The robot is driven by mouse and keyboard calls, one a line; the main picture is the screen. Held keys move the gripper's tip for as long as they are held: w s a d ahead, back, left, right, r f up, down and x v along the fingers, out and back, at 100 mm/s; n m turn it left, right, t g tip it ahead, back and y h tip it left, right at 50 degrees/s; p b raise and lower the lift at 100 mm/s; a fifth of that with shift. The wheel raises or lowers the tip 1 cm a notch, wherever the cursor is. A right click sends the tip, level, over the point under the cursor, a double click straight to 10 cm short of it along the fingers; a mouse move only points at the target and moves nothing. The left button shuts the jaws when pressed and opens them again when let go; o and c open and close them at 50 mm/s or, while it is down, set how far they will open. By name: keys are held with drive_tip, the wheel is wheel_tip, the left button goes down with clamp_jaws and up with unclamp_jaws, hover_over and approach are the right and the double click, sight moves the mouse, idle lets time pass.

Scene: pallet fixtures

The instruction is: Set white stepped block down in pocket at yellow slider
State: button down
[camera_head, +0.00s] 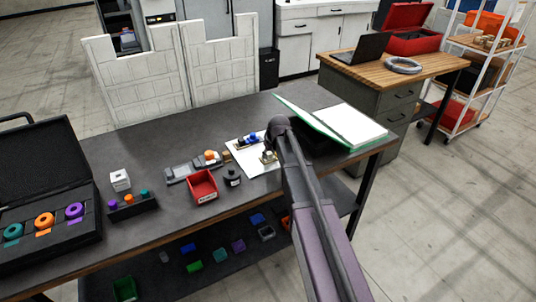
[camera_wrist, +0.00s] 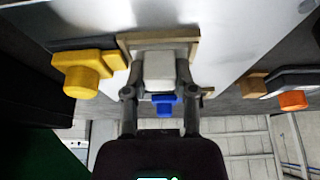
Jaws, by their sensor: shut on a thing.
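In the wrist view my gripper (camera_wrist: 161,90) is shut on the white stepped block (camera_wrist: 160,68), with one finger on each side of it. A tan-edged pocket (camera_wrist: 125,42) lies directly beyond the block. I cannot tell whether the block is seated in it or just above it, since the block hides most of its inside. The yellow slider (camera_wrist: 82,73) is to the left of the block, apart from it. A blue slider (camera_wrist: 164,105) shows between the fingers. In the head view my arm hides most of the gripper, and the pocket area is small and unclear.
A white sheet (camera_head: 245,163) lies under the fixtures. An orange-knobbed slider (camera_wrist: 292,100) is at the right in the wrist view. A red bin (camera_head: 202,185), a dark round piece (camera_head: 232,177) and an open green binder (camera_head: 335,122) stand close by.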

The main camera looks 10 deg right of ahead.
drive_tip(key=shift+f, duration=0.15)
idle(0.3)
drive_tip(key=shift+c, duration=1.7)
unclamp_jaws()
drive_tip(key=o, duration=0.3)
drive_tip(key=shift+o, duration=0.2)
drive_tip(key=shift+r+p, duration=4.4)
drive_tip(key=shift+r, duration=0.15)
